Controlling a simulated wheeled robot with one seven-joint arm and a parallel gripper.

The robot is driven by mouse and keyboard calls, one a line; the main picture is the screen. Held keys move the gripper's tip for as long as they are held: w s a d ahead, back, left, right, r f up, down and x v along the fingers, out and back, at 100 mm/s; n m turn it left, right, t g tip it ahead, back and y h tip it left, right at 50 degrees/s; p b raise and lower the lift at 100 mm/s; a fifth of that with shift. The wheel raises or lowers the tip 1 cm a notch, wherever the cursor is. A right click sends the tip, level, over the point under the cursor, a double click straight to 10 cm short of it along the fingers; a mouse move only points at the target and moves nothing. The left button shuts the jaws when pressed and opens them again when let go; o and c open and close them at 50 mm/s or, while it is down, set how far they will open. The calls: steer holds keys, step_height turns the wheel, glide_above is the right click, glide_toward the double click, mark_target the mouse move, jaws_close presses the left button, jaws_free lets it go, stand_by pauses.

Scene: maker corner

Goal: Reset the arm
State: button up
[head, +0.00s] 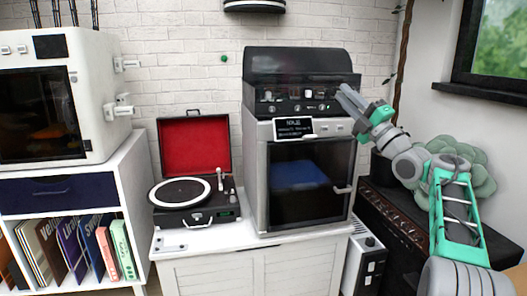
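My arm reaches in from the lower right in the head view, bent at the elbow. My gripper (345,97) is at its far end, pointing up and to the left. It overlaps the right side of the black control panel (292,101) of the oven-like machine (257,170) in the picture. I cannot tell whether it touches the panel. The fingers are small and seen from behind, so their opening is unclear. No held object is visible.
A record player (183,218) with an open red lid stands left of the machine on a white cabinet (200,247). A white shelf unit with records (70,245) carries a large white machine (105,80). A green plant (482,180) sits behind my arm.

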steer(key=w+a+r+m+g+h+p, duration=0.1)
steer(key=a+r+m+g+h+p, duration=0.25)
steer(key=a+m+h+p, duration=0.6)
steer(key=s+m+g+p, duration=0.3)
steer(key=s+m+p, duration=0.25)
steer(key=p, duration=0.55)
steer(key=s+f+m+g+h+p, duration=0.1)
steer(key=s+f+m+g+p, duration=0.2)
steer(key=s, duration=0.8)
steer(key=s+d+f+m+g+h+p, duration=0.1)
steer(key=s+f+m+p, duration=0.4)
steer(key=s, duration=0.6)
steer(key=s+d+f+m+g+h+p, duration=0.1)
steer(key=s+f+m+g+h+p, duration=0.2)
steer(key=s+g+p, duration=0.3)
steer(key=s+f+p, duration=0.1)
steer(key=s, duration=0.4)
steer(key=shift+s+d+f+m, duration=0.15)
steer(key=shift+s+d+m, duration=0.05)
steer(key=shift+s+m, duration=0.2)
steer(key=shift+c, duration=0.2)
